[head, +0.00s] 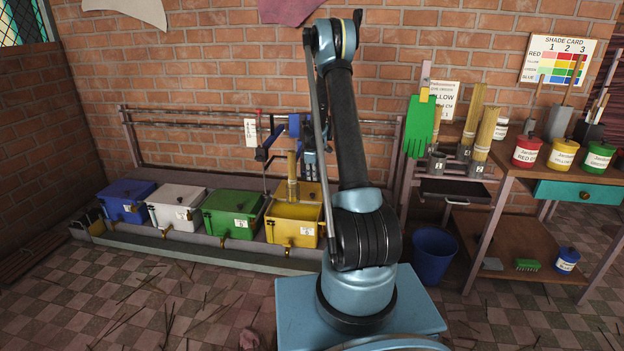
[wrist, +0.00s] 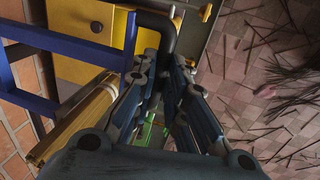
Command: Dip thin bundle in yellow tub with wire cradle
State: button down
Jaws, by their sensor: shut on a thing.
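The yellow tub (head: 291,226) stands at the right end of the row of tubs. A yellowish bundle (wrist: 72,124) lies slantwise left of my fingers in the wrist view. My gripper (wrist: 162,72) is shut on a dark bent bar (wrist: 165,33), beside the tub. I cannot tell whether this bar belongs to the wire cradle, which I cannot make out clearly.
Blue bars (wrist: 58,40) lie close left of my gripper. Green (head: 232,214), white (head: 174,208) and blue (head: 125,202) tubs stand to the left. A blue bucket (head: 434,256) and a bench with paint tins (head: 527,152) are at the right. The tiled floor in front has scattered sticks.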

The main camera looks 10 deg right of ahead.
jog(key=shift+w, duration=0.1)
jog(key=c, duration=1.6)
grip_release()
notch_tip(320, 180, up, 12)
jog(key=s, duration=0.2)
jog(key=shift+s+a+f, duration=0.15)
jog(key=shift+a+f, duration=0.05)
jog(key=shift+a, duration=0.15)
